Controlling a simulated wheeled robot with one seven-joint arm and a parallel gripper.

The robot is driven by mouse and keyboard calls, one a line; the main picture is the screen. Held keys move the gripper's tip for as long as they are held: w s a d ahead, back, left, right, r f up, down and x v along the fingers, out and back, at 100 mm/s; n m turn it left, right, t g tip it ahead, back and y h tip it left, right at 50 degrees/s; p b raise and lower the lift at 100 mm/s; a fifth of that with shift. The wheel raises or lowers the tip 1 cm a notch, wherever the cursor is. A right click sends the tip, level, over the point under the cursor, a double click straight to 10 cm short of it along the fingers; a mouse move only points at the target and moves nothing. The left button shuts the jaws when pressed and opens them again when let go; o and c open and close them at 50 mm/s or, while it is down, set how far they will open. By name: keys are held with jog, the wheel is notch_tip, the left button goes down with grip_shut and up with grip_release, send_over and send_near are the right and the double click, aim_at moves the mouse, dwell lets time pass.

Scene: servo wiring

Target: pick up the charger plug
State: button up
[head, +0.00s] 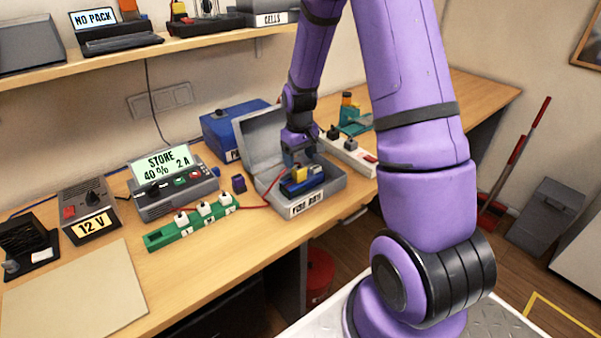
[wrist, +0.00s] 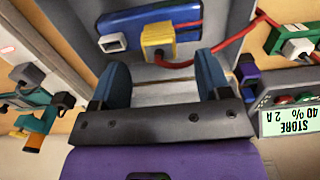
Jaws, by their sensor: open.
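The charger plug appears to be the yellow plug (head: 299,174) with a red cable. It sits on the blue battery pack (head: 309,187) in the open grey box (head: 330,190). In the wrist view the yellow plug (wrist: 158,36) is at the battery's (wrist: 187,18) edge, beside a white connector (wrist: 112,42). My gripper (head: 299,158) is inside the box's opening, close to the plug. In the wrist view my gripper (wrist: 161,72) is open, its two blue fingers apart, with the plug just past the gap between them. Nothing is held.
The red cable (head: 262,206) runs left toward the charger (head: 173,182) and green board (head: 193,221) with white plugs. The box's raised lid (head: 262,140) stands behind my gripper. A white power strip (head: 350,157) is right of the box. A blue case (head: 225,128) stands behind.

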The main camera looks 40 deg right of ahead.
aim_at(299, 167)
jog(key=shift+w+f, duration=0.2)
jog(key=shift+f, duration=2.65)
jog(key=c, duration=1)
